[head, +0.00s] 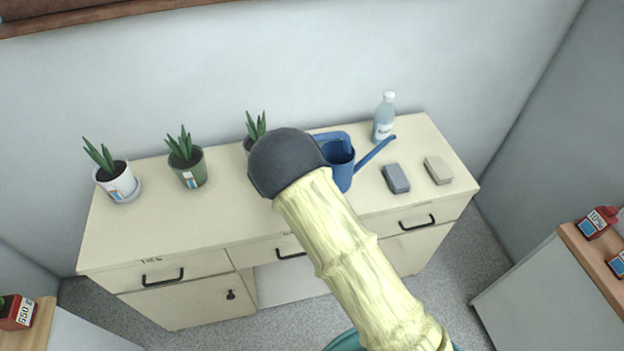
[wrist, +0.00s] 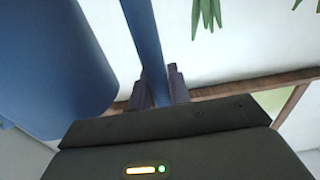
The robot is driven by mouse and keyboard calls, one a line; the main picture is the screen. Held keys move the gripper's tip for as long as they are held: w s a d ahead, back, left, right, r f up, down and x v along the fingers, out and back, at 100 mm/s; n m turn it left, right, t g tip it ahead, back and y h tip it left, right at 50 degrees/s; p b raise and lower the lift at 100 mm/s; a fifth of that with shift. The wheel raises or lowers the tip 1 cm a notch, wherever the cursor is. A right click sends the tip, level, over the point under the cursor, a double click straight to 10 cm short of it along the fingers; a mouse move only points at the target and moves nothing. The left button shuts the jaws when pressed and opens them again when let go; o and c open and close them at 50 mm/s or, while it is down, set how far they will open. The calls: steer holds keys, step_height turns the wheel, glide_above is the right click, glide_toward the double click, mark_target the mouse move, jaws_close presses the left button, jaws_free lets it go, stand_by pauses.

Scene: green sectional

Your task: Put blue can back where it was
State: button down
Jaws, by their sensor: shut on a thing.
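The blue can (head: 341,168) is a watering can with a long spout pointing right. In the head view it is at the cream cabinet's (head: 230,220) back middle, partly hidden by my arm. I cannot tell whether it touches the top. In the wrist view its large blue body (wrist: 50,60) fills the left side. My gripper (wrist: 165,88) is shut on its handle (wrist: 143,40), a thin blue bar between the dark fingers. In the head view my gripper is hidden behind my arm.
A white-potted plant (head: 118,183), a green-potted plant (head: 188,168) and a partly hidden plant (head: 256,125) stand to the left. A bottle (head: 384,117), a grey block (head: 396,178) and a beige block (head: 438,170) are at the right. The cabinet's front left is clear.

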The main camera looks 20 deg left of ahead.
steer(key=shift+f+p, duration=0.3)
steer(key=shift+f, duration=1.5)
steer(key=shift+f+p, duration=0.5)
steer(key=shift+f, duration=1.6)
steer(key=c, duration=1.3)
jaws_free()
